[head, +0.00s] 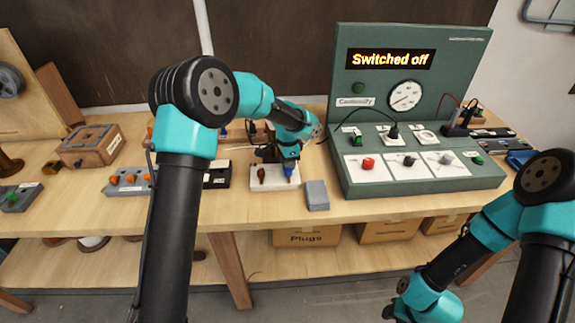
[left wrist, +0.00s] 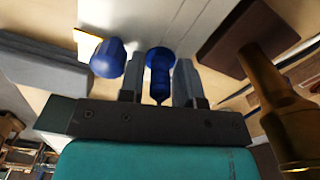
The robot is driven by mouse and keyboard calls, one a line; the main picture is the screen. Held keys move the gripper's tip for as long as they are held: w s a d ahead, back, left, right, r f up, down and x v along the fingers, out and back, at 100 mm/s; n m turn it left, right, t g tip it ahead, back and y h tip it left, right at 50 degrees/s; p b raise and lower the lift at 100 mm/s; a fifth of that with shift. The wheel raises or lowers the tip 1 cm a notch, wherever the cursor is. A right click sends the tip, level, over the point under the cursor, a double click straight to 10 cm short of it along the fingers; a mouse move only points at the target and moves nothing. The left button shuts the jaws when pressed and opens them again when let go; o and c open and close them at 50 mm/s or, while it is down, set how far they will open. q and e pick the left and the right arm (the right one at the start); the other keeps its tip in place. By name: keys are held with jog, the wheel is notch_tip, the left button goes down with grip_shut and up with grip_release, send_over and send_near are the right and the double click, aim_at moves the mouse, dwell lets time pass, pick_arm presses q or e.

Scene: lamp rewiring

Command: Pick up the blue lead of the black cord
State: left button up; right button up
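The blue lead (left wrist: 159,72) of the black cord is in the left wrist view, between the two fingers of my left gripper (left wrist: 160,80). Its wide blue part fills the space between the fingertips, so the gripper looks shut on it. A rounded blue knob (left wrist: 107,58) is just left of the fingers. In the head view my left gripper (head: 288,158) is over the white board (head: 275,185), which has a brown terminal (head: 262,174) and a blue piece (head: 289,170). The black cord is mostly hidden behind my arm. My right gripper (head: 396,300) is low at the right; its fingers are unclear.
A grey block (head: 317,195) lies right of the board. The green test panel (head: 415,110) reads "Switched off". A wooden box (head: 92,145) and a grey block with orange connectors (head: 127,181) stand at left. The bench front has free room.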

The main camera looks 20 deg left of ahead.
pick_arm(q)
jog(key=shift+c, duration=0.3)
grip_shut()
jog(key=shift+r, duration=0.1)
notch_tip(320, 180, up, 10)
jog(key=shift+f, duration=0.1)
dwell(0.4)
jog(key=shift+w, duration=0.1)
dwell(0.3)
